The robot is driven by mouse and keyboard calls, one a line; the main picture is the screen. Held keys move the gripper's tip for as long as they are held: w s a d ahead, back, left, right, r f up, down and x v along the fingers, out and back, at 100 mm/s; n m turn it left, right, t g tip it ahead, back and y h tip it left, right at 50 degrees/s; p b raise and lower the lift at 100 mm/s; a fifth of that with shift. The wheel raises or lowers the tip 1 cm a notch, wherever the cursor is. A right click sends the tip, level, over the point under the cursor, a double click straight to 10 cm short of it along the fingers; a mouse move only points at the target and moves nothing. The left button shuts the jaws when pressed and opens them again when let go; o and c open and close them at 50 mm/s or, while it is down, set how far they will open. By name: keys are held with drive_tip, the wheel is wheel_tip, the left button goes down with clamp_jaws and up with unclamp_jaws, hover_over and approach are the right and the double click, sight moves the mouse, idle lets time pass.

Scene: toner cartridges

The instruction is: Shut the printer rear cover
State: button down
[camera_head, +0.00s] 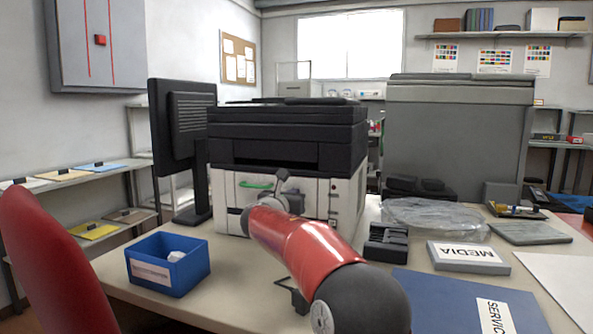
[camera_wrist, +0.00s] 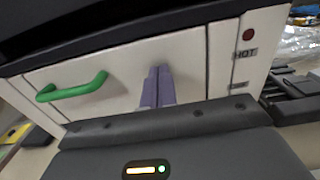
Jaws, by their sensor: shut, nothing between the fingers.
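The printer (camera_head: 290,135) stands on the table, with a black upper part and a white lower body. Its rear cover is the white panel (camera_wrist: 120,75) with a green handle (camera_wrist: 75,90); the handle also shows in the head view (camera_head: 256,185). The cover stands upright and looks about flush with the white frame around it; I cannot tell if it is latched. My gripper (camera_wrist: 157,85) is shut and empty, its fingertips at the cover's face, right of the handle; contact is unclear. In the head view my arm hides the cover's lower right part.
A blue bin (camera_head: 168,265) stands at the table's left. A monitor (camera_head: 183,140) is left of the printer. A black device (camera_head: 387,242), a clear plastic bag (camera_head: 435,217) and a MEDIA box (camera_head: 468,258) lie to the right.

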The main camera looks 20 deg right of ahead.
drive_tip(key=b+v, duration=0.3)
drive_tip(key=v, duration=0.5)
idle(0.4)
